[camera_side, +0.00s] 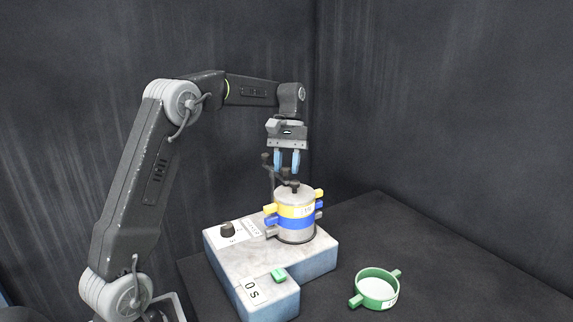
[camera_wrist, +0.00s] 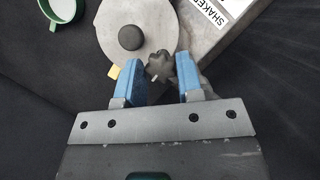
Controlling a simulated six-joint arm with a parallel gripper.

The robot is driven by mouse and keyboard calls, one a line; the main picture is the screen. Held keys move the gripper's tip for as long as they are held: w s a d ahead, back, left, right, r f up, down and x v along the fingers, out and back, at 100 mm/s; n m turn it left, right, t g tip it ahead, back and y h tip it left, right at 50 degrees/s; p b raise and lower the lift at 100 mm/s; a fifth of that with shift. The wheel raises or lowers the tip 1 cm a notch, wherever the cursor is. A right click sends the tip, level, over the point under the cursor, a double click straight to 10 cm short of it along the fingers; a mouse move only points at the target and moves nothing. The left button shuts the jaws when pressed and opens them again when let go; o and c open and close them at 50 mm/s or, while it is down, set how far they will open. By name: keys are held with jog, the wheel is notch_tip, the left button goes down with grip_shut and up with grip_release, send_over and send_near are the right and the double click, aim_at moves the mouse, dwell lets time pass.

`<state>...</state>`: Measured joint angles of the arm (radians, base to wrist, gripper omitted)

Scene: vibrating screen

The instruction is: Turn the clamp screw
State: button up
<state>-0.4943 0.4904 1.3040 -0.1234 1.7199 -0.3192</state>
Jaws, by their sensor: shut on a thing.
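The clamp screw (camera_wrist: 159,65) is a dark star-shaped knob with a small white mark, seen between the two blue fingers in the wrist view. My gripper (camera_wrist: 160,72) is shut on it, fingers pointing down. In the side view my gripper (camera_side: 287,164) is just above the sieve stack, and the fingers largely hide the knob. The stack (camera_side: 296,225) of grey, yellow and blue rings stands upright on the shaker (camera_side: 318,257). Its round grey lid (camera_wrist: 108,30) has a black knob (camera_wrist: 130,37) beside the clamp screw.
The shaker has a black dial (camera_side: 227,230) and a green button (camera_side: 279,275) on top. A green sieve ring (camera_side: 361,300) lies apart on the dark table to the right. A dark clamp post (camera_side: 271,184) rises close behind the stack. The table's right side is otherwise clear.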

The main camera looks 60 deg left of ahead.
jog(key=shift+m, duration=0.3)
jog(key=o, duration=0.9)
jog(key=shift+r, duration=0.1)
jog(key=v, duration=0.7)
jog(key=shift+w+r, duration=0.1)
dwell(0.3)
